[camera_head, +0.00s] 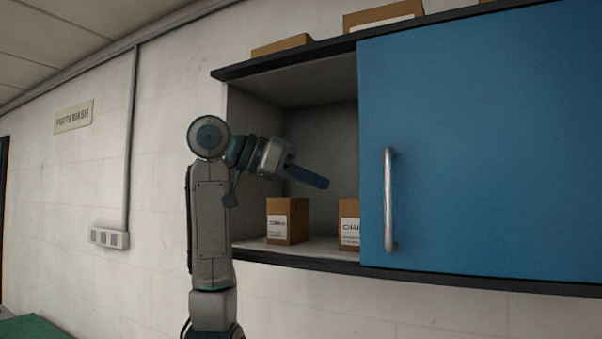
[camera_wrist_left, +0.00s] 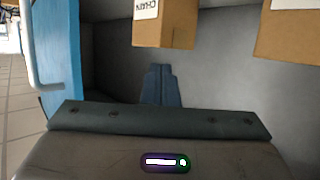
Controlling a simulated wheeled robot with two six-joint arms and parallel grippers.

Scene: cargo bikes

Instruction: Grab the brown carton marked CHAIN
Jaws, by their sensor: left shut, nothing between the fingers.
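The brown carton marked CHAIN (camera_wrist_left: 178,28) shows upside down at the top of the left wrist view, its white label partly cut off. In the head view two brown cartons with white labels stand in the open cabinet bay: one at the left (camera_head: 287,221) and one at the right (camera_head: 348,226), partly hidden by the blue door. Their labels are too blurred there to tell surely which reads CHAIN; the position by the door suggests the right one. My left gripper (camera_head: 322,182) is shut and empty, above the cartons and apart from them. My right gripper is out of view.
The blue sliding door (camera_head: 480,150) with a metal handle (camera_head: 390,200) covers the cabinet's right part. The dark shelf edge (camera_head: 300,259) runs below the cartons. Another brown carton (camera_wrist_left: 287,38) shows in the left wrist view. More boxes (camera_head: 383,15) stand on top.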

